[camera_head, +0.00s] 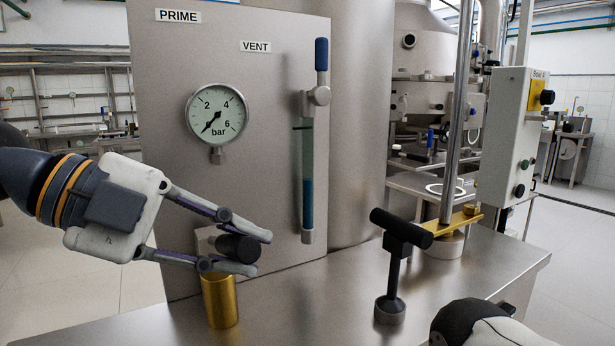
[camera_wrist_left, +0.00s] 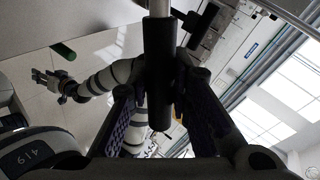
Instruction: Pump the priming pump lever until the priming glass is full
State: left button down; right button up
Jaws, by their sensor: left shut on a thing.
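My left gripper (camera_head: 262,253) is shut on the black grip of the priming pump lever (camera_head: 239,248), just above the gold pump cylinder (camera_head: 222,302). In the left wrist view the black grip (camera_wrist_left: 158,75) with its metal rod runs between the fingers. The priming glass (camera_head: 307,180) is a narrow upright tube on the steel panel. Blue liquid fills about its lower half, with clear glass above. My right gripper (camera_wrist_left: 47,84) shows small in the left wrist view, its fingers apart and apparently empty.
A blue-handled vent valve (camera_head: 321,55) stands upright above the glass. The gauge (camera_head: 217,113) needle points to the lower left. A black T-handle (camera_head: 400,228) stands on the steel tabletop (camera_head: 300,310). A grey control box (camera_head: 512,130) is at the right.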

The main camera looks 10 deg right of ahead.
pick_arm(q)
jog(key=shift+w+r, duration=0.15)
jog(key=shift+r, duration=0.35)
jog(key=shift+r+n, duration=0.2)
jog(key=shift+n, duration=0.1)
